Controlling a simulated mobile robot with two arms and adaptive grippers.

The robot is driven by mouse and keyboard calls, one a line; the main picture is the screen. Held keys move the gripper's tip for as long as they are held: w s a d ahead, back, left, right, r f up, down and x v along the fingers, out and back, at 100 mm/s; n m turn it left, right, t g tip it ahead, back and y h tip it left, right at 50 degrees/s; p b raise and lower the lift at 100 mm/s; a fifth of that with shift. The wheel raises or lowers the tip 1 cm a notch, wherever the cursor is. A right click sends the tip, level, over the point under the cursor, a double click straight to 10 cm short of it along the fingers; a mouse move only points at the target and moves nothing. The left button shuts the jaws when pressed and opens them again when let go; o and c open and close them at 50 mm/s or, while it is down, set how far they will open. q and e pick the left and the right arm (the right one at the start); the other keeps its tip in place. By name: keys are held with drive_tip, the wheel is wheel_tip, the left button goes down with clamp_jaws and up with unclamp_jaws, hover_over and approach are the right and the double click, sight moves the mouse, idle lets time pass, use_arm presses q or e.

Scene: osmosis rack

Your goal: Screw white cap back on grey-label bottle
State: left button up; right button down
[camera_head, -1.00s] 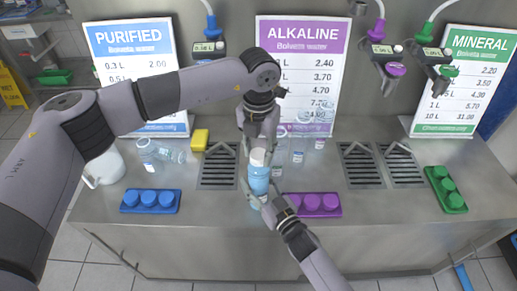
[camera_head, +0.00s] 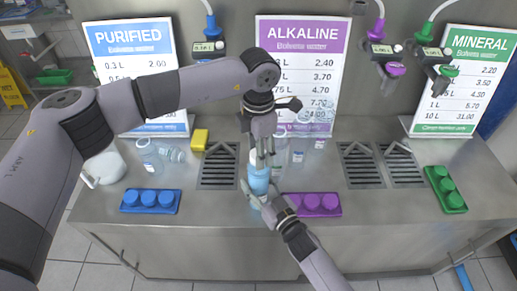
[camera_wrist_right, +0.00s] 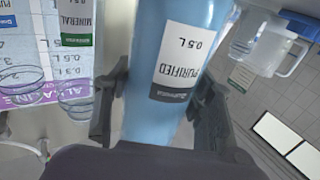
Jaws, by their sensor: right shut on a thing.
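The light-blue bottle (camera_head: 258,182) stands upright at the counter's front middle. In the right wrist view the bottle (camera_wrist_right: 180,40) has a white label with a grey band reading "PURIFIED 0.5 L". My right gripper (camera_head: 260,192) is shut around its body; its fingers also flank it in the wrist view (camera_wrist_right: 160,115). My left gripper (camera_head: 262,156) points down directly over the bottle's top. A little of the white cap (camera_head: 254,156) shows beside its fingers, at the bottle's top. The fingers hide most of the cap, and I cannot tell whether they grip it.
A blue cap tray (camera_head: 150,208) lies left, a purple one (camera_head: 312,212) right of the bottle, and a green one (camera_head: 446,205) far right. A yellow sponge (camera_head: 199,139) and white jug (camera_head: 103,166) are at left.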

use_arm(q)
drive_tip(key=shift+o, duration=1.2)
wheel_tip(320, 180, up, 12)
use_arm(e)
drive_tip(key=c, duration=0.6)
unclamp_jaws()
drive_tip(key=shift+c, duration=0.2)
drive_tip(key=v, duration=1.2)
